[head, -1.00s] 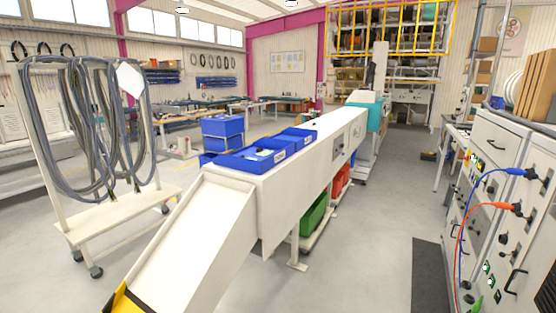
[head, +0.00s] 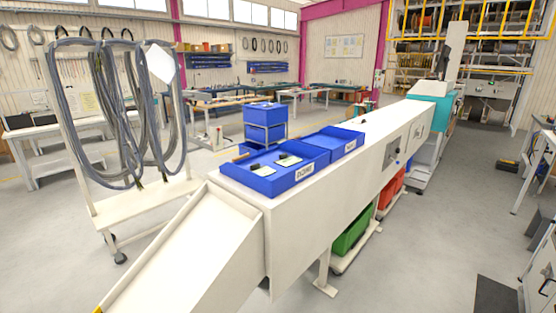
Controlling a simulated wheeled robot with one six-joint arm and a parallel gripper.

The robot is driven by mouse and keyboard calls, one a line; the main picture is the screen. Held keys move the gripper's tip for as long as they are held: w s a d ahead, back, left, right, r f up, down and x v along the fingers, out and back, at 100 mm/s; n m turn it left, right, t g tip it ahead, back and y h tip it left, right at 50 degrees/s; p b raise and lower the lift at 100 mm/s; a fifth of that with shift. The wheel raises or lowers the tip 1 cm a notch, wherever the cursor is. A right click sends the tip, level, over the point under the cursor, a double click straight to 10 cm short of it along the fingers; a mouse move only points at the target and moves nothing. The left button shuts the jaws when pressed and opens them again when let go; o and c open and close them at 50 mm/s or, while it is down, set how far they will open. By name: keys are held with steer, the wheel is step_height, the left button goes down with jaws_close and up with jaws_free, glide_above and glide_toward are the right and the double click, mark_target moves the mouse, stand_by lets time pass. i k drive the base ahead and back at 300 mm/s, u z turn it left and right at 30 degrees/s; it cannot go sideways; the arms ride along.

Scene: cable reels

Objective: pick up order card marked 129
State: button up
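Small pale cards (head: 289,161) lie in the near blue tray (head: 283,187) on top of the long white machine. Dark pieces and a brown piece lie beside them. The cards are too small to read, so I cannot tell whether one is marked 129. A white sheet (head: 160,62) hangs on the cable rack, with no readable number. My gripper is not in view.
A second blue tray (head: 334,140) sits just behind the first on the white machine (head: 320,200), and a white chute (head: 190,250) slopes down at its near end. The wheeled cable rack (head: 125,205) stands left. Grey floor is open to the right.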

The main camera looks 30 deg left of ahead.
mark_target(264, 171)
steer(key=i, duration=3.7)
steer(key=u, duration=4.1)
